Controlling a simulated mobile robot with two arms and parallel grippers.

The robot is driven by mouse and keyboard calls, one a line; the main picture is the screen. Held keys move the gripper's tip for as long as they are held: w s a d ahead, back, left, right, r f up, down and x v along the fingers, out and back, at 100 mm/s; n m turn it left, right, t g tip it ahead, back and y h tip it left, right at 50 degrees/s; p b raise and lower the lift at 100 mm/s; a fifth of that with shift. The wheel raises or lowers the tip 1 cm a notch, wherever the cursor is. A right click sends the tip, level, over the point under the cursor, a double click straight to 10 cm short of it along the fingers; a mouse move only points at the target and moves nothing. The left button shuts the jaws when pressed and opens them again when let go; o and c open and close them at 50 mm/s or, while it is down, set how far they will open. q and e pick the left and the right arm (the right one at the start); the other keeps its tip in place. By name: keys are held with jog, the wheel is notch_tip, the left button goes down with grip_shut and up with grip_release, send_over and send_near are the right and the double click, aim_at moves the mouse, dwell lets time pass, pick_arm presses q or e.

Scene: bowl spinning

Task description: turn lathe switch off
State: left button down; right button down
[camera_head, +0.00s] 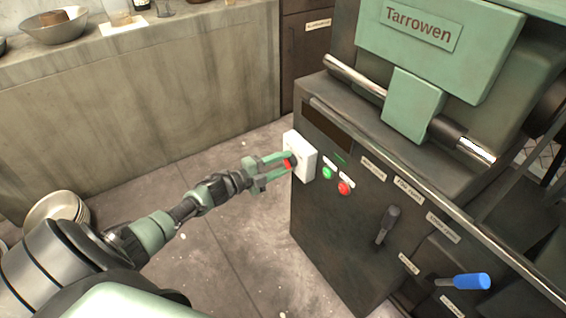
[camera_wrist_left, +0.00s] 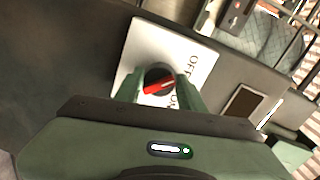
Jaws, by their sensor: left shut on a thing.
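The lathe switch is a black rotary knob with a red bar (camera_wrist_left: 158,84) on a white plate (camera_wrist_left: 136,52), which also shows on the lathe's left side in the head view (camera_head: 306,165). The plate reads OFF to the right of the knob; another label, partly hidden by a finger, seems to read ON. The red bar lies slanted; I cannot tell which label it marks. My left gripper (camera_head: 284,164) is shut on the knob, one finger on each side, as in the wrist view (camera_wrist_left: 160,92). My right gripper is not in view.
The green and dark lathe (camera_head: 350,240) fills the right side. Its front has a green button (camera_head: 327,173), a red button (camera_head: 345,188), a dark lever (camera_head: 387,225) and a blue-handled lever (camera_head: 470,281). A counter (camera_head: 150,110) stands behind.

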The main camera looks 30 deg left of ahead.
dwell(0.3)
pick_arm(q)
jog(key=c, duration=0.9)
grip_release()
jog(key=p+v, duration=0.1)
jog(key=v, duration=0.6)
jog(key=shift+s+a, duration=0.15)
jog(key=shift+s, duration=0.2)
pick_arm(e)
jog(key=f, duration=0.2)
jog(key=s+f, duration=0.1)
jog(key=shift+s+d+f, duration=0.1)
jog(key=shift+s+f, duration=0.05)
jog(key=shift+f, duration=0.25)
